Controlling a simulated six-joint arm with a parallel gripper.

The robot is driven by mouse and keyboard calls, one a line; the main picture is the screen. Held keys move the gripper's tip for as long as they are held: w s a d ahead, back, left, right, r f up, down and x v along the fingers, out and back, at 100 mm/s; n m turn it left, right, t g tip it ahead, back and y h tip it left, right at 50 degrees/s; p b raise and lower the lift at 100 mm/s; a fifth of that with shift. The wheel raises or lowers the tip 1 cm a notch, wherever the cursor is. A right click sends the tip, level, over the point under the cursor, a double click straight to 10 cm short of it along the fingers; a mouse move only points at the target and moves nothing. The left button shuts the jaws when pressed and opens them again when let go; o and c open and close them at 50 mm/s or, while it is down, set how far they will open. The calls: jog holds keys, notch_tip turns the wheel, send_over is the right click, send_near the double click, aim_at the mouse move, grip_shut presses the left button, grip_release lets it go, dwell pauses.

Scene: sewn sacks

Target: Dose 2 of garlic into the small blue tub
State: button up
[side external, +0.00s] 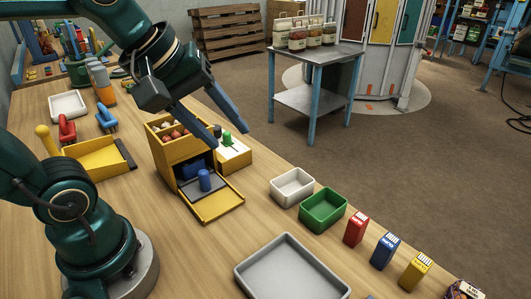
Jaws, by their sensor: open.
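A yellow dispenser box (178,155) stands on the wooden table. Its open top holds several pale and reddish round pieces (173,132), which look like garlic bulbs. Nothing shows between the fingers.
A yellow block with a white top and a green knob (227,138) sits right of the dispenser, close under my fingers. A white tub (292,187), a green tub (323,211), a grey tray (290,270) and red, blue and yellow packets stand rightward. A yellow scoop-like tray (95,157) lies left.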

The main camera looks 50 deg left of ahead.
jog(key=shift+o, duration=1.3)
jog(key=shift+s, duration=0.1)
jog(key=n+g+y, duration=0.5)
jog(key=n+g, duration=0.1)
send_over(216, 127)
jog(key=d, duration=0.2)
notch_tip(216, 127, down, 10)
jog(key=shift+x, duration=2.55)
jog(key=shift+m, duration=0.3)
grip_shut()
